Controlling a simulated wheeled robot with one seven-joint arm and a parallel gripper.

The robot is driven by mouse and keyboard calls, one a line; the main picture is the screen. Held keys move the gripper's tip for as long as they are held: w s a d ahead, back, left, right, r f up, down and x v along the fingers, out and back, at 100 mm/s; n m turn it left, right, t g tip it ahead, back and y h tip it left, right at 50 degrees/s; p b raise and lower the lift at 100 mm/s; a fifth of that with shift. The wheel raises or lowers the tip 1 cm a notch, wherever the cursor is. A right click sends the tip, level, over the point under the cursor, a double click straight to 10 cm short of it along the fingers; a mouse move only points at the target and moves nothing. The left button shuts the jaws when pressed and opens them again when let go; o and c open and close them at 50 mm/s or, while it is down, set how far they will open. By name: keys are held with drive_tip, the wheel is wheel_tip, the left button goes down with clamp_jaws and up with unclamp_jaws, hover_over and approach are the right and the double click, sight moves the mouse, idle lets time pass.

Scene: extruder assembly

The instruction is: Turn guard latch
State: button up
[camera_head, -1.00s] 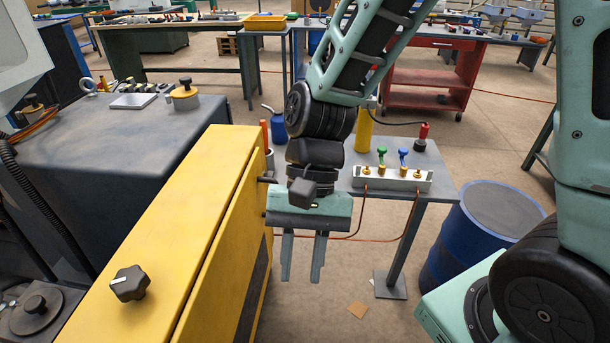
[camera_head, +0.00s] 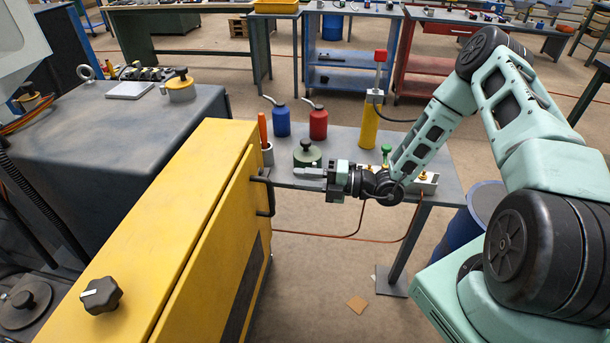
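The yellow guard (camera_head: 190,205) stands at the left with its front panel facing right. A black lobed knob with a white mark (camera_head: 101,296), which looks like the guard latch, sits on its top near the front. A black bar handle (camera_head: 265,196) is on the guard's right face. My gripper (camera_head: 308,178) is right of the handle, apart from it, with its fingers pointing left. It is far from the knob. Its fingers show nearly edge-on, so the gap between them is unclear. I see nothing held in it.
A grey side table (camera_head: 330,136) behind my gripper holds a blue bottle (camera_head: 281,120), a red bottle (camera_head: 318,123), a yellow cylinder (camera_head: 369,128) and a dark green round part (camera_head: 307,153). A blue drum (camera_head: 488,198) stands at the right. The space above the guard's top is clear.

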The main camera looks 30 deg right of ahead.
sight(264, 174)
drive_tip(key=b+x, duration=0.2)
drive_tip(key=x, duration=0.5)
drive_tip(key=shift+w+f+b, duration=0.3)
drive_tip(key=shift+w+b, duration=0.05)
drive_tip(key=shift+w, duration=0.05)
drive_tip(key=shift+w+a+r+p, duration=0.1)
drive_tip(key=shift+p, duration=0.2)
clamp_jaws()
